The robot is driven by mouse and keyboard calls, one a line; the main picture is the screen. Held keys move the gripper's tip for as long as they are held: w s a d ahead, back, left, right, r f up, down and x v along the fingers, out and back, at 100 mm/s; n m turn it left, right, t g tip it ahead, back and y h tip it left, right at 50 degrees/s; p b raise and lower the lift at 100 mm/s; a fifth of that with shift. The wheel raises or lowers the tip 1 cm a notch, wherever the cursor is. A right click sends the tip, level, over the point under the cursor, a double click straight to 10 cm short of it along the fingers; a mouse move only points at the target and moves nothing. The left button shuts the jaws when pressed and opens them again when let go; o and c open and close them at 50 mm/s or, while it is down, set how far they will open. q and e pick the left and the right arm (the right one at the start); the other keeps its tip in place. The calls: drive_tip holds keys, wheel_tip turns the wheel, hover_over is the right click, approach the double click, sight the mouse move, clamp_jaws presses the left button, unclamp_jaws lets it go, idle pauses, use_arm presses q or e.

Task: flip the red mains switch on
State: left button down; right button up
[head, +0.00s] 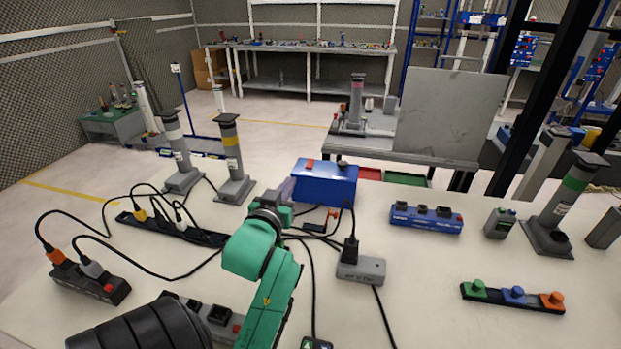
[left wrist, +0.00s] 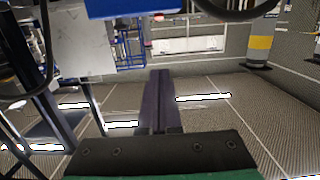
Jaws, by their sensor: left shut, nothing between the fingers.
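A blue box (head: 325,188) stands on the white table, near the middle of the head view. A small red switch (head: 311,163) shows on its top, toward the left; whether it is on or off is too small to tell. My green left arm reaches up from the bottom, and my left gripper (head: 283,190) is just left of the box, partly hidden by its own wrist. In the left wrist view the dark fingers (left wrist: 161,75) are together with nothing between them. A blue edge, apparently the box (left wrist: 135,8), shows above them. Contact cannot be told. My right gripper is out of view.
Black cables run around the box to a grey socket block (head: 368,270) and a black power strip (head: 108,287). A blue socket strip (head: 425,219) and a button bar (head: 512,297) lie right. Grey posts (head: 233,160) stand left. Clear table lies at centre right.

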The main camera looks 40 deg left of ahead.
use_arm(q)
drive_tip(key=p, duration=0.3)
hover_over(310, 167)
drive_tip(key=shift+s+f, duration=0.25)
drive_tip(key=shift+f, duration=0.5)
drive_tip(key=f, duration=0.3)
drive_tip(key=shift+w+f, duration=0.1)
drive_tip(key=shift+w, duration=0.2)
drive_tip(key=shift+f, duration=0.5)
drive_tip(key=shift+a, duration=0.1)
